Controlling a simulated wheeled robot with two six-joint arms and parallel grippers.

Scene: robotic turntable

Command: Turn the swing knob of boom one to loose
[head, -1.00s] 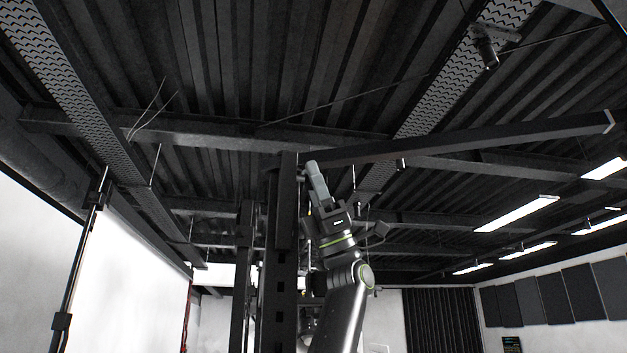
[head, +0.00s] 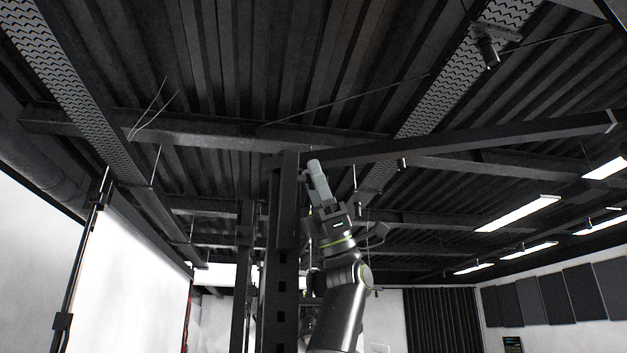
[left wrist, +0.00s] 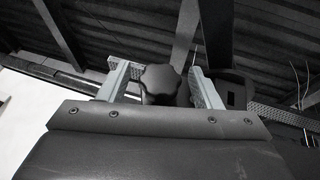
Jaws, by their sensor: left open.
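The boom (head: 470,141) is a long dark beam running right from the top of a dark upright column (head: 280,250) in the head view. My left gripper (head: 316,168) points up next to the column top, just below the boom's near end. In the left wrist view, a black lobed knob (left wrist: 160,79) shows between the two grey fingers of my open left gripper (left wrist: 160,70), with a gap on each side. I cannot tell how deep the knob sits between them. The knob is not made out in the head view. My right gripper is not in view.
A second dark post (head: 243,270) stands left of the column. A white screen (head: 130,275) on a stand is at the left. Ceiling beams and lit lamps (head: 517,213) are overhead. The space right of my left arm looks open.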

